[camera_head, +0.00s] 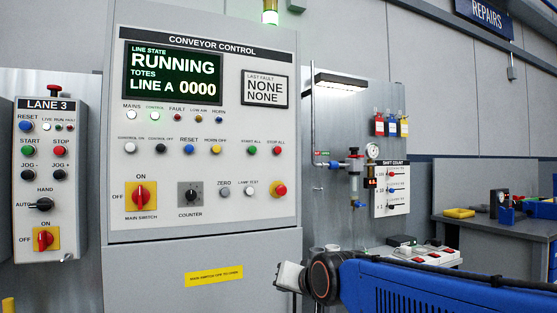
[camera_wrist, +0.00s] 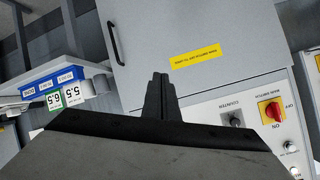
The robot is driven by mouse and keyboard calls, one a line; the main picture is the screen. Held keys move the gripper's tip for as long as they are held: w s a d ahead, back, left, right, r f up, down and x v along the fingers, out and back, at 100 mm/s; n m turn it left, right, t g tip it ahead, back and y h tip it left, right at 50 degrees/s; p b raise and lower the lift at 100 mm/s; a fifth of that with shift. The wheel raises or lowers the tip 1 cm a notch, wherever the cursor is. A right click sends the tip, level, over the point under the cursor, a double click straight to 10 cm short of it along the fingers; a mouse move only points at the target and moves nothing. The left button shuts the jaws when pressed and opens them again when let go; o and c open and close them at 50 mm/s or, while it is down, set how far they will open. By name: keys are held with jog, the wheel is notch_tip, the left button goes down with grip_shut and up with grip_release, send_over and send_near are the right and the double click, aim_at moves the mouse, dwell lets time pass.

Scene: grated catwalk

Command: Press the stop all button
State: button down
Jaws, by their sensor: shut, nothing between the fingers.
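The stop all button (camera_head: 278,150) is a small red round button at the right end of the middle row on the grey conveyor control panel (camera_head: 210,229). The green start all button (camera_head: 252,150) is just left of it. The display (camera_head: 173,75) reads RUNNING, LINE A 0000. My gripper (camera_wrist: 161,78) shows in the wrist view, its dark fingers shut and empty, in front of the lower cabinet door with the yellow label (camera_wrist: 195,56). That view is upside down and does not show the stop all button. In the head view my arm is low at the right, below the buttons.
A red mushroom button (camera_head: 279,189) sits below the stop all button. The red main switch (camera_head: 141,196) and counter knob (camera_head: 190,195) are further left. A LANE 3 box (camera_head: 45,180) hangs at left, a workbench (camera_head: 495,226) stands right.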

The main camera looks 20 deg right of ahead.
aim_at(278, 150)
jog(key=w+d+r+m+t+h, duration=0.3)
jog(key=w+r+m+t, duration=0.1)
jog(key=r, duration=0.7)
jog(key=w+d+r+m+t+h, duration=0.3)
jog(key=w+r+m, duration=0.3)
jog(key=r, duration=0.5)
jog(key=w+d+r+m+t+h, duration=0.4)
jog(key=w+r, duration=0.4)
jog(key=r, duration=0.4)
jog(key=shift+d+m+t, duration=0.3)
jog(key=shift+d+m, duration=0.1)
jog(key=shift+d, duration=0.35)
jog(key=shift+w, duration=0.15)
jog(key=shift+w+f, duration=0.1)
jog(key=shift+w, duration=4.3)
jog(key=shift+w, duration=0.1)
jog(key=shift+w, duration=0.3)
